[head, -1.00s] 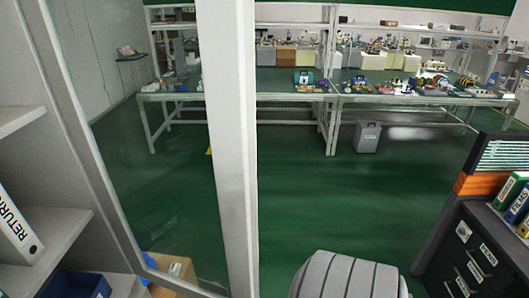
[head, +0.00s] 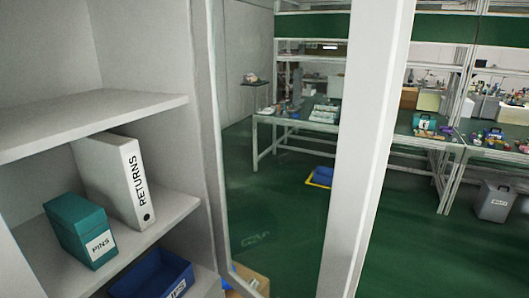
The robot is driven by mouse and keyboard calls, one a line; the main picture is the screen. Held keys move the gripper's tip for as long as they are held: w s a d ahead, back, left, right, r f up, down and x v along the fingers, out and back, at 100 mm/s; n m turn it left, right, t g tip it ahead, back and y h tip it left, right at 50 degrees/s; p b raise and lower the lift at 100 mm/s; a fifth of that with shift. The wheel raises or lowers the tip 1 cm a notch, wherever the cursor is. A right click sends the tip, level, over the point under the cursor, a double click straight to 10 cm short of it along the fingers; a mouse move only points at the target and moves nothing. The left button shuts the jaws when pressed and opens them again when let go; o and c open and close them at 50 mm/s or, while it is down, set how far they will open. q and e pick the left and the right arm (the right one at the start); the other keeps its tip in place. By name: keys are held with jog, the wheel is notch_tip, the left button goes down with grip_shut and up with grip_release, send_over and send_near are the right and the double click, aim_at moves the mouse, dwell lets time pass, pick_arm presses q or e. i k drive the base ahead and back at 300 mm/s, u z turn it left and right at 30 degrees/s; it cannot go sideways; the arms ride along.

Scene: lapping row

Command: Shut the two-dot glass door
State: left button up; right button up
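A glass door (head: 284,165) with a pale grey frame stands open at the right side of a shelf cabinet (head: 90,118). Its wide outer stile (head: 367,140) runs from top to bottom of the head view, and the room shows through its pane. No dot marks are visible on the part of the door in view, so I cannot tell whether it is the two-dot one. Neither of my grippers is in view.
On the cabinet shelves are a white RETURNS binder (head: 118,180), a teal PINS box (head: 84,230) and a blue bin (head: 155,278). Workbenches (head: 300,127) stand beyond the door, with a grey bin (head: 494,202) beside them.

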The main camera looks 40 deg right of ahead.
aim_at(379, 39)
jog(key=u, duration=2.35)
jog(key=k, duration=2.25)
jog(key=z, duration=1.55)
jog(key=i, duration=1)
jog(key=u, duration=0.95)
jog(key=k, duration=0.6)
jog(key=u, duration=0.1)
